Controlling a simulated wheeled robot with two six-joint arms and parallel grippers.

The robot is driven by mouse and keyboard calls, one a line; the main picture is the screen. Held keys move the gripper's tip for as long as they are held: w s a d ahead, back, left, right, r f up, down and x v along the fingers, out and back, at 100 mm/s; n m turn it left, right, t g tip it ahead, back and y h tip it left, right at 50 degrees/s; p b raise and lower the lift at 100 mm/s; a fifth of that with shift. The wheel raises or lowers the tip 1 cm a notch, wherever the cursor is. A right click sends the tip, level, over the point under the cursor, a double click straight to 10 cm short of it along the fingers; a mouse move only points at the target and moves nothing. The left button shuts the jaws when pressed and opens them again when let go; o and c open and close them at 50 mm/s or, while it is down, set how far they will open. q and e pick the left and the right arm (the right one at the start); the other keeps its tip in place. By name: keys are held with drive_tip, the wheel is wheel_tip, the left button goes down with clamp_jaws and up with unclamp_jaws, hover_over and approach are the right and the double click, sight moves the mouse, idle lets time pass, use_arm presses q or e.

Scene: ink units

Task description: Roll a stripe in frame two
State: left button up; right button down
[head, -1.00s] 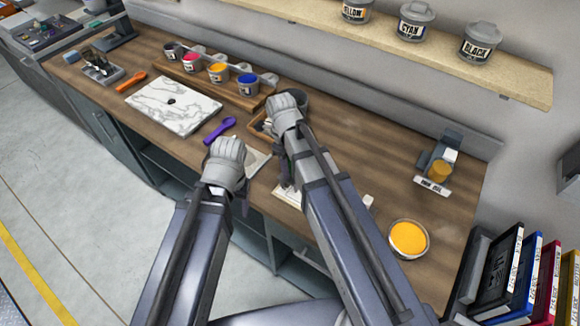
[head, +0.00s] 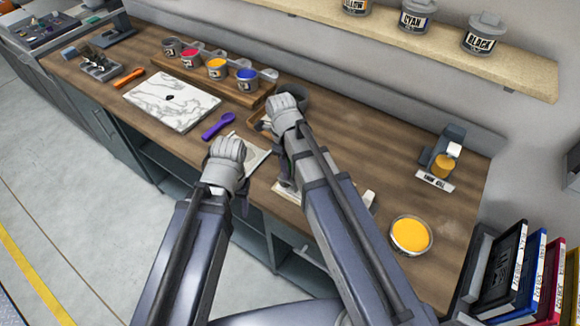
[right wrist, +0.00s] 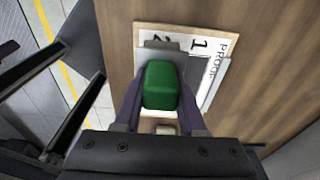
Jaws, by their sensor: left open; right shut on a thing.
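My right gripper (right wrist: 160,100) is shut on a green-handled tool (right wrist: 161,85), seen from above in the right wrist view. The tool's grey lower part is over the proof card (right wrist: 222,45), which shows "PROOF", a frame marked 1 and a partly covered second mark. I cannot tell whether the tool touches the card.
An open yellow tub (head: 411,235) and a small stand (head: 441,165) are to the right.

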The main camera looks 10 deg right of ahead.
drive_tip(key=shift+f+b, duration=0.55)
drive_tip(key=shift+f, duration=0.05)
drive_tip(key=shift+s+d, duration=0.1)
drive_tip(key=shift+s, duration=0.05)
drive_tip(key=shift+s+d+r, duration=0.15)
drive_tip(key=shift+s+d, duration=0.75)
